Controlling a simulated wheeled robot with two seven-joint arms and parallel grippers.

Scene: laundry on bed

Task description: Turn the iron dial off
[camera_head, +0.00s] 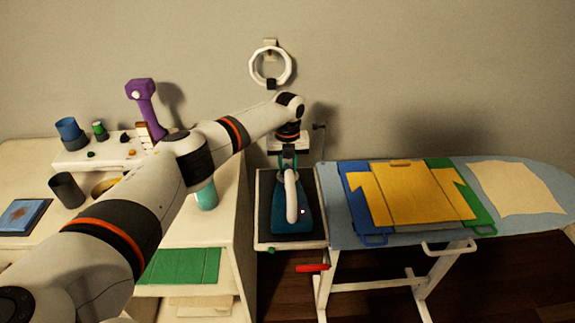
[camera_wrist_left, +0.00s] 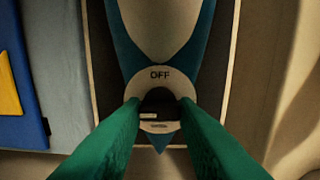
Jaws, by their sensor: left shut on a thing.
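The iron (camera_head: 305,222) is teal with a white handle (camera_head: 291,195). It rests on a dark pad at the left end of the ironing board. My left gripper (camera_head: 288,160) reaches down over the iron's far end. In the left wrist view, its two green fingers (camera_wrist_left: 158,108) are shut on the dark dial (camera_wrist_left: 160,96), one on each side. A pale ring (camera_wrist_left: 144,84) around the dial carries the word OFF at its top. The dial's pointer mark is not clear, and the fingers hide its sides. My right gripper is not in view.
The ironing board (camera_head: 345,232) holds a yellow shirt (camera_head: 400,195) on a folding board and a cream cloth (camera_head: 515,188). A shelf unit (camera_head: 235,225) stands close left of the iron. A white ring (camera_head: 285,78) hangs on the wall behind.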

